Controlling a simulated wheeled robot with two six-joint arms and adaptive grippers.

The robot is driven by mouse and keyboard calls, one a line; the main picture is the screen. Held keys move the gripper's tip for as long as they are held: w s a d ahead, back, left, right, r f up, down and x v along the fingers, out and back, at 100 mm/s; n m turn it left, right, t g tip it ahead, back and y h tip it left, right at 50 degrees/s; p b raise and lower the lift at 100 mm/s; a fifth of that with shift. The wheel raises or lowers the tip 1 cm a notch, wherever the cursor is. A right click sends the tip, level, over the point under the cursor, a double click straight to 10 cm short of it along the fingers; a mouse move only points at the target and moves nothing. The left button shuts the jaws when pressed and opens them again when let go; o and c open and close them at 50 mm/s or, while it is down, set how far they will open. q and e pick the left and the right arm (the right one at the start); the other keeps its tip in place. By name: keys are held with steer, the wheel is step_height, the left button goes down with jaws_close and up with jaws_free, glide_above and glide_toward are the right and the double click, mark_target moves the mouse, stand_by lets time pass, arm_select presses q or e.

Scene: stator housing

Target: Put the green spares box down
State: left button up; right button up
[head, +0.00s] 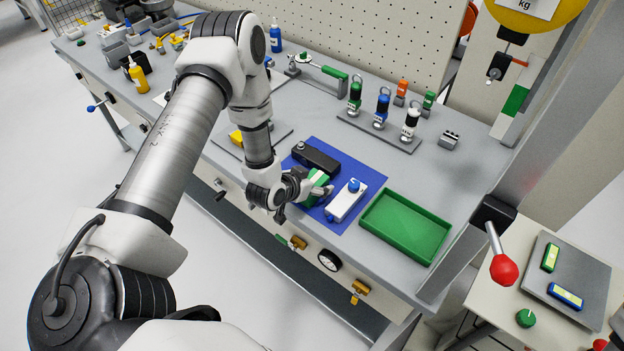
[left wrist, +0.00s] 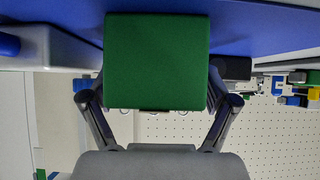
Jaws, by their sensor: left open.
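The green spares box (head: 316,179) is on the blue mat (head: 349,167), partly hidden by my left gripper (head: 308,188). In the left wrist view, the green box (left wrist: 157,60) fills the space between the fingers of my left gripper (left wrist: 157,88), in front of the blue mat (left wrist: 255,30). The fingers are open, one on each side of the box; whether they touch it I cannot tell. The box looks level and seems to rest on the mat, though its underside is hidden. My right gripper is not in view.
A black box (head: 317,158) lies just behind the green box, and a white box with a blue knob (head: 346,201) just right of it. An empty green tray (head: 405,227) stands further right. A rack of stamp-like tools (head: 379,131) stands behind. Bare bench lies behind the mat.

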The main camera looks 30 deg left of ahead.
arm_select(q)
steer(key=shift+w+d+f, duration=0.1)
steer(key=shift+w+f, duration=0.2)
steer(key=shift+w, duration=0.05)
steer(key=shift+s, duration=0.15)
steer(key=c, duration=0.5)
steer(key=shift+r, duration=0.1)
steer(key=c, duration=0.9)
